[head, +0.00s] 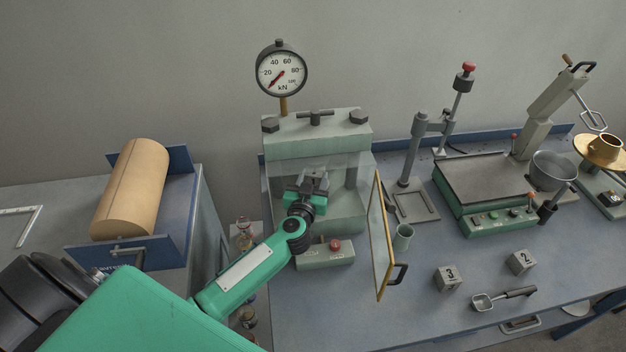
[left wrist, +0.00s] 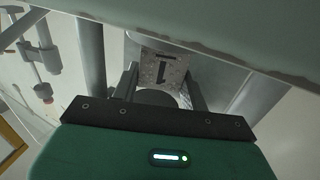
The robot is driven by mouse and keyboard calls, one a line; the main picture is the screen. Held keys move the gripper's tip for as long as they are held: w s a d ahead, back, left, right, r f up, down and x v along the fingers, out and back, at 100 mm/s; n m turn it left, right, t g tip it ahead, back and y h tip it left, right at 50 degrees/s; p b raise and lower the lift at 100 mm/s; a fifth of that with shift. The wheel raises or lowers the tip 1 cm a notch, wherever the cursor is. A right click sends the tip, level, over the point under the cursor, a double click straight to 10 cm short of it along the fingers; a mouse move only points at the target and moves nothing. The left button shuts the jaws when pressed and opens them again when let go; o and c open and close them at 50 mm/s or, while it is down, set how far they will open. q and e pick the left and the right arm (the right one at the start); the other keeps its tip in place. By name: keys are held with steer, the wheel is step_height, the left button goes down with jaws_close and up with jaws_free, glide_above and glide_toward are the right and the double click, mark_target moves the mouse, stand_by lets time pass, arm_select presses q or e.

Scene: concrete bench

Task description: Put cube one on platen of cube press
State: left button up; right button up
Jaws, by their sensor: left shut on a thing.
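The cube press (head: 318,130) is a grey-green frame with columns and a dial gauge (head: 281,70) above it. Its gold-framed clear door (head: 379,240) stands open to the right. My left gripper (head: 313,183) reaches into the opening between the columns. In the left wrist view, cube one (left wrist: 162,68), a grey block marked 1, sits between the fingers of my left gripper (left wrist: 164,85), which is shut on it. A dark round disc (left wrist: 158,98) shows beside the cube. I cannot tell whether the cube touches the platen. My right gripper is not in view.
Cube three (head: 448,278) and cube two (head: 521,262) lie on the bench to the right, near a scoop (head: 503,298). A control box with a red button (head: 335,246) sits before the press. A green-based machine (head: 485,190) stands further right.

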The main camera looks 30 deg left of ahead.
arm_select(q)
steer(key=o, duration=1.3)
steer(key=shift+f, duration=0.1)
steer(key=shift+c, duration=0.2)
steer(key=v, duration=1.2)
